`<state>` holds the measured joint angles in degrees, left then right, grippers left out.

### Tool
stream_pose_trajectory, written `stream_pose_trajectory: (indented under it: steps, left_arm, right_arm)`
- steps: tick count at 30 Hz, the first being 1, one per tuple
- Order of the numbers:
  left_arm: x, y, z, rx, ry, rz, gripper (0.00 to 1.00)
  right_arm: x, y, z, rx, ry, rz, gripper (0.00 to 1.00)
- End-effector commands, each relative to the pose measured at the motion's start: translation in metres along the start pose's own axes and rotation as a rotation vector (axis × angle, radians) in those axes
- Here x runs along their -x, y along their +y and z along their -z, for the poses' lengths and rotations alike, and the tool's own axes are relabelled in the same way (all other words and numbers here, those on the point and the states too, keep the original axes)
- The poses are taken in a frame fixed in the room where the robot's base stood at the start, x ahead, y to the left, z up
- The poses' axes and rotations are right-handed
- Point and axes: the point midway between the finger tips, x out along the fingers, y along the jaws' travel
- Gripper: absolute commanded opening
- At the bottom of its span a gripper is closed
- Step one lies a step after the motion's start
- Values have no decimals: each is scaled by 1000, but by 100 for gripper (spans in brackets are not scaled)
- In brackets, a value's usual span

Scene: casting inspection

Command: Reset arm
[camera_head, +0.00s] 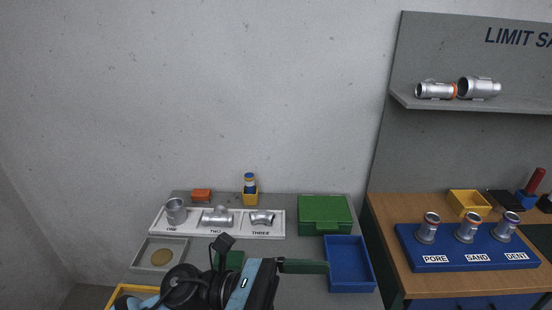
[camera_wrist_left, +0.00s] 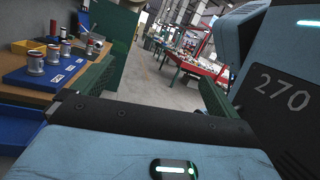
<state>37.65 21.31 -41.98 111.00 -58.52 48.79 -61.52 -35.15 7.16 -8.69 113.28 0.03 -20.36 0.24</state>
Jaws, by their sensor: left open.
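My left gripper (camera_head: 266,264) is low in the middle of the head view, in front of the grey table (camera_head: 300,285). Its two dark green fingers are spread apart, with nothing visible between them. In the left wrist view the open fingers (camera_wrist_left: 155,88) frame the distant hall floor. My blue arm shell and a part of my body marked 270 fill much of that view. My right gripper is not in view.
A white tray (camera_head: 243,232) holds three castings. A green box (camera_head: 325,211), a blue bin (camera_head: 350,287) and a grey tray (camera_head: 184,245) stand on the table. A blue sample board (camera_head: 445,262) lies on the wooden bench (camera_head: 405,285) at right.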

Motion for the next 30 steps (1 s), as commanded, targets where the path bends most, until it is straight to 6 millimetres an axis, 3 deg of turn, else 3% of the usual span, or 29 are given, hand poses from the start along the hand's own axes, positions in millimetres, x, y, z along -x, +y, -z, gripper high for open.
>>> stream_pose_trajectory:
  steps: [4,8,11,16,20,23,27,29,30]
  left_arm:
    - [23,18,0,380,-290,-161,98]
    - [58,37,15,717,-546,-294,98]
    - [92,49,40,973,-750,-393,98]
    - [156,51,105,1394,-1119,-552,98]
    - [204,30,171,1687,-1425,-667,98]
    - [235,2,222,1873,-1661,-747,98]
    - [266,-50,286,2072,-1985,-843,98]
    - [276,-72,307,2130,-2111,-874,98]
    - [280,-86,319,-2082,2105,860,98]
  right_arm:
    - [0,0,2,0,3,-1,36]
    - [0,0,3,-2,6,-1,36]
    - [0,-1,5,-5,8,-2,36]
    - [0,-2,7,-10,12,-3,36]
    - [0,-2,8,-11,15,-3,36]
    - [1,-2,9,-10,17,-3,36]
    - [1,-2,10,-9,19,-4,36]
    - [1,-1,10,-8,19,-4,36]
    - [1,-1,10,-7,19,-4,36]
